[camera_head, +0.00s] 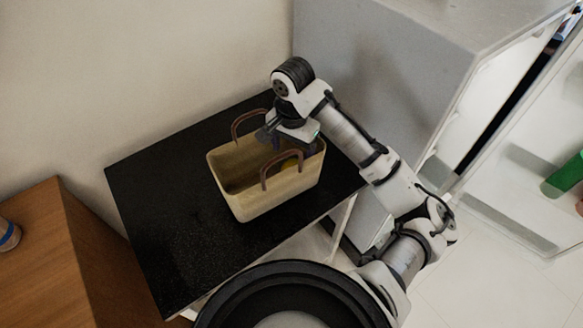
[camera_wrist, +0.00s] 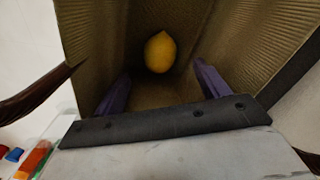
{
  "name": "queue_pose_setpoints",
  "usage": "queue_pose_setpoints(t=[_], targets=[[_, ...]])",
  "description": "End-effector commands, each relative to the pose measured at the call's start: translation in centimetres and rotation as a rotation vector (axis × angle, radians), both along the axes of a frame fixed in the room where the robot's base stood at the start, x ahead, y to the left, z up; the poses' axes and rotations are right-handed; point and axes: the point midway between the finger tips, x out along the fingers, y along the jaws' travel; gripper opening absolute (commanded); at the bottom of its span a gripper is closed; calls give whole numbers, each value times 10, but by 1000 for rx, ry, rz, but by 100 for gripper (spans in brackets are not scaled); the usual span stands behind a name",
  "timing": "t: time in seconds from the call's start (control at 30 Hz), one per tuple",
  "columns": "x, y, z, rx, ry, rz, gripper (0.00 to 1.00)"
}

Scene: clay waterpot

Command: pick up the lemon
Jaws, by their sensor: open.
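A yellow lemon (camera_wrist: 160,52) lies at the bottom of a tan basket (camera_wrist: 265,45) in the wrist view. My gripper (camera_wrist: 160,88) is open, with its two purple fingers apart and pointing down into the basket toward the lemon. Nothing is between the fingers, and the lemon sits beyond their tips. In the head view the basket (camera_head: 272,199) stands on a black tabletop, and my gripper (camera_head: 275,142) is over its right part.
Two brown handles (camera_head: 282,168) arch over the basket, close to my gripper. The black table (camera_head: 165,215) is bare to the left. A grey cabinet (camera_head: 400,75) stands behind and right. A wooden cabinet (camera_head: 45,255) is at the left.

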Motion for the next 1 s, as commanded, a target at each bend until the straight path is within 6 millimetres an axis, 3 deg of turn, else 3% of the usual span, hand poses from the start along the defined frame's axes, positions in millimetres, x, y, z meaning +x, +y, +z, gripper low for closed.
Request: queue_pose_setpoints(t=[0.27,0.6,0.87,1.0], targets=[[0,0,-21,2,1,-1,74],[0,0,-65,1,2,-1,74],[0,0,-69,0,-1,0,74],[0,0,-69,0,-1,0,60]])
